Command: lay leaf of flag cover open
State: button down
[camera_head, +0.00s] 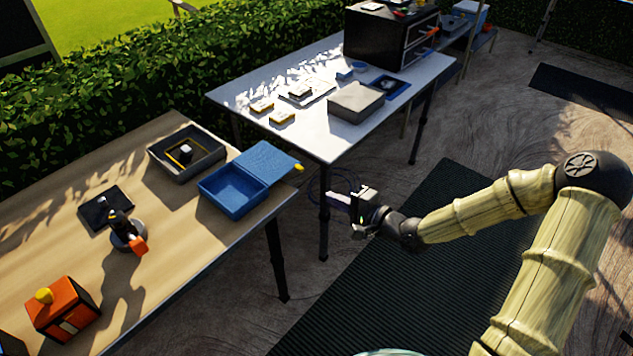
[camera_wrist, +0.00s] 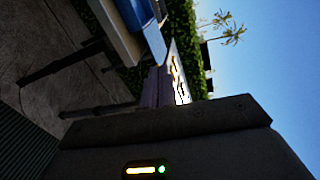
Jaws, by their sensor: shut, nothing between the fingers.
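A blue hinged box (camera_head: 232,197), which I take to be the flag cover, sits at the wooden table's right edge. Its leaf (camera_head: 266,163) is swung away from the hollow blue tray and lies open beside it, towards the back right. An orange-yellow tab (camera_head: 299,167) sticks out from the leaf's right edge. In the wrist view a blue piece (camera_wrist: 135,16) shows at the table edge, partly cut off. My gripper (camera_head: 342,199) is shut and empty, apart from the leaf, to its right and over the floor beside the tables.
On the wooden table (camera_head: 185,262) stand a grey tray (camera_head: 205,167), a dark stand with an orange-ended lever (camera_head: 128,236) and an orange box (camera_head: 62,309). A pale table (camera_head: 310,145) with several small items stands behind. A dark mat (camera_head: 400,285) covers open floor.

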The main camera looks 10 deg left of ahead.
jog(key=s+d+f+n+g+h, duration=0.35)
jog(key=d+f+n+h, duration=0.2)
jog(key=d+h, duration=0.35)
jog(key=s+d+r+n+g+h, duration=0.2)
jog(key=s+d+r+h, duration=0.2)
jog(key=s+d+r, duration=0.5)
jog(key=s+d, duration=0.2)
jog(key=s, duration=0.1)
jog(key=shift+s+r+h, duration=0.3)
jog(key=shift+s+h, duration=0.1)
